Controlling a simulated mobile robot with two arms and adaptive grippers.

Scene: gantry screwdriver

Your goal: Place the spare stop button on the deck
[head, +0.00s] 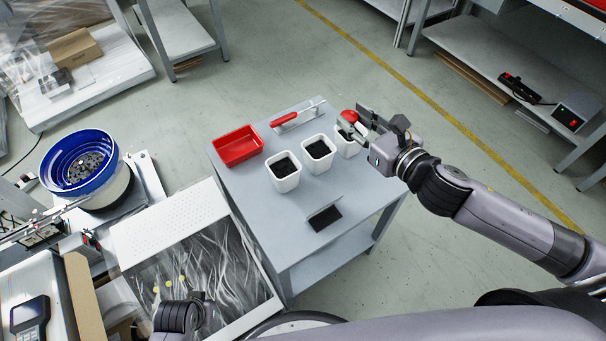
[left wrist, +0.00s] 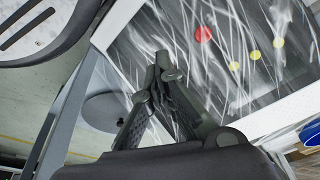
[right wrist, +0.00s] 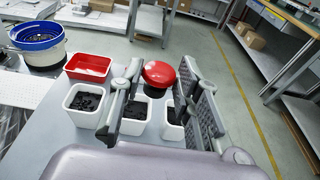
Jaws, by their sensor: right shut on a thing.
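The stop button, with a round red cap (right wrist: 158,73) and a dark base, is between the fingers of my right gripper (right wrist: 160,90). In the head view the red button (head: 348,116) shows at the far right corner of the grey table top (head: 262,196), close to the rightmost white cup. My right gripper (head: 358,126) is shut on the button; I cannot tell whether its base touches anything. My left gripper (left wrist: 162,75) is shut and empty, near the film-covered machine. It also shows in the head view (head: 188,298). Which surface is the deck is not marked.
A red tray (head: 238,146), several white cups with dark contents (head: 284,172), a red-handled tool (head: 285,118) and a black pad (head: 325,217) are on the table. Its front left is clear. A blue-rimmed bowl (head: 80,161) stands left. Yellow buttons (left wrist: 255,55) show on the film-covered machine.

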